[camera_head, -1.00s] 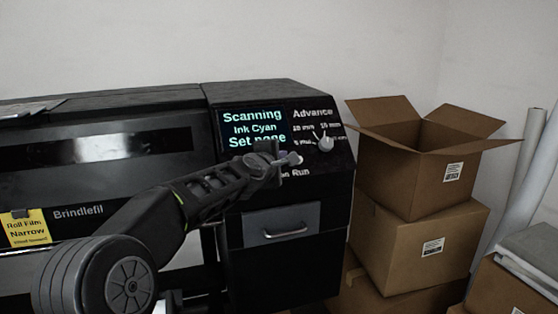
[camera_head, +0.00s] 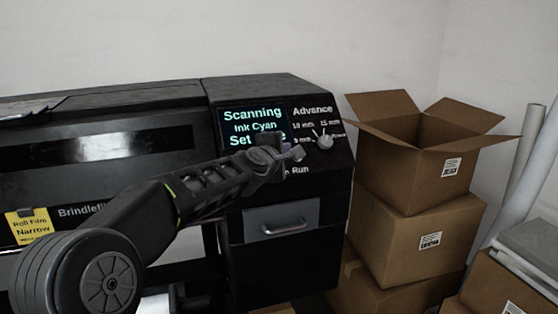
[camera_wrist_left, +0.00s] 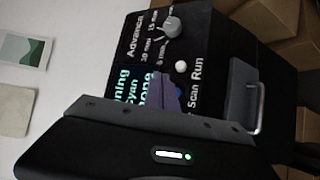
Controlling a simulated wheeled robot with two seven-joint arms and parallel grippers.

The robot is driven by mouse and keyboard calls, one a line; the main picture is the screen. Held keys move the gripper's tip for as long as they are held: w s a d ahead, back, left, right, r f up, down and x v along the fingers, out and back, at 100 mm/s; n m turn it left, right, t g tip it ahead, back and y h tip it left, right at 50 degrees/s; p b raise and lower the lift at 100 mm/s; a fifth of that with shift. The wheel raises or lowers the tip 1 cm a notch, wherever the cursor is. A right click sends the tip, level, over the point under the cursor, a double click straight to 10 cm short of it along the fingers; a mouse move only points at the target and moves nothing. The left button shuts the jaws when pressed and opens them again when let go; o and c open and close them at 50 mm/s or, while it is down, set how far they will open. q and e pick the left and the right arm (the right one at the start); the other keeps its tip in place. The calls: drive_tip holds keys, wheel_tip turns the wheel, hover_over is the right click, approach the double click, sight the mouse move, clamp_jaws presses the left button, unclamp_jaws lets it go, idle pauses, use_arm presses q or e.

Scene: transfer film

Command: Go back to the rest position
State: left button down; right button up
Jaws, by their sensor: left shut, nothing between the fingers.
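My left gripper (camera_head: 291,152) is shut and empty in front of the control panel of the black printer (camera_head: 285,91). In the head view it hides part of the panel's lower middle. The lit display (camera_head: 252,114) reads "Scanning", "Ink Cyan" and "Set", with the last word partly covered. The left wrist view shows the gripper's fingers (camera_wrist_left: 162,88) over the panel, beside a white button (camera_wrist_left: 180,67) and a blue button (camera_wrist_left: 178,92). I cannot tell the exact gap to the panel. My right gripper is in neither view.
A grey Advance knob (camera_head: 324,142) sits right of the gripper. A drawer (camera_head: 281,221) with a handle is below. An open cardboard box (camera_head: 405,165) stands on other boxes (camera_head: 415,237) at the right. Pale rolls (camera_head: 521,180) lean by the wall.

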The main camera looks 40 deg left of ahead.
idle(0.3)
use_arm(q)
drive_tip(key=s+d+f+m+g+h, duration=0.15)
drive_tip(key=d+f+m, duration=0.4)
drive_tip(key=f, duration=0.65)
drive_tip(key=s+d+f+m+g+h, duration=0.15)
drive_tip(key=d+f+m, duration=0.25)
drive_tip(key=d+f, duration=0.55)
drive_tip(key=s+d+f+m+g+h, duration=0.1)
drive_tip(key=d+f+m+g+h, duration=0.25)
drive_tip(key=f, duration=1.15)
drive_tip(key=s+d+f+m+g, duration=0.3)
drive_tip(key=s+d+f+m, duration=0.3)
drive_tip(key=s+d+f, duration=0.65)
drive_tip(key=s+d+f+m+g+h, duration=0.1)
drive_tip(key=s+d+f, duration=0.3)
drive_tip(key=s, duration=0.5)
drive_tip(key=s+d+f+m+g+h, duration=0.1)
drive_tip(key=s+d+f+g, duration=0.3)
drive_tip(key=s+f, duration=0.3)
drive_tip(key=s+d, duration=0.1)
drive_tip(key=s, duration=0.2)
drive_tip(key=shift+s+d+m+h, duration=0.15)
drive_tip(key=shift+d+m+h, duration=0.1)
drive_tip(key=shift+m+h, duration=0.15)
drive_tip(key=shift+a, duration=0.1)
